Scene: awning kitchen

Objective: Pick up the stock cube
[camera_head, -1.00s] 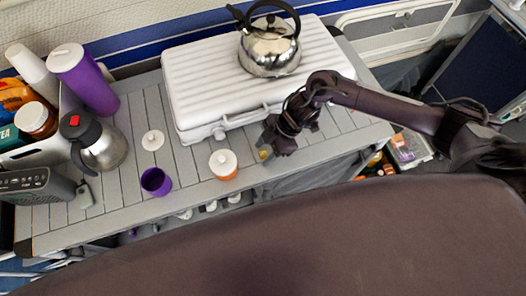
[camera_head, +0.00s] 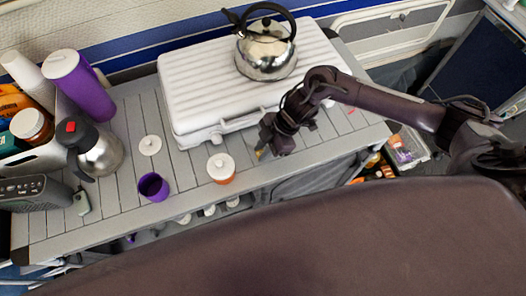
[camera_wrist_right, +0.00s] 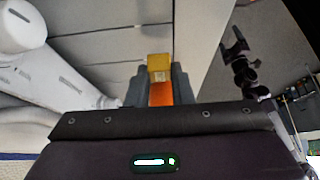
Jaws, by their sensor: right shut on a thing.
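The stock cube (camera_wrist_right: 159,70) is a small yellow block, seen in the right wrist view between the two grey fingers of my right gripper (camera_wrist_right: 160,82). An orange part shows just behind it between the fingers. The gripper is shut on the cube. In the head view my right gripper (camera_head: 264,144) is over the slatted table's front area, right of the orange jar, and the cube (camera_head: 259,152) shows as a yellow spot at its fingertips. Whether the cube still touches the table is hard to tell. My left gripper is not in view.
A white ribbed case (camera_head: 215,100) with a steel kettle (camera_head: 265,55) stands behind the gripper. An orange jar with white lid (camera_head: 221,167), a purple cup (camera_head: 153,187), a white lid (camera_head: 150,145) and a steel jug (camera_head: 98,152) stand to the left on the table (camera_head: 115,215).

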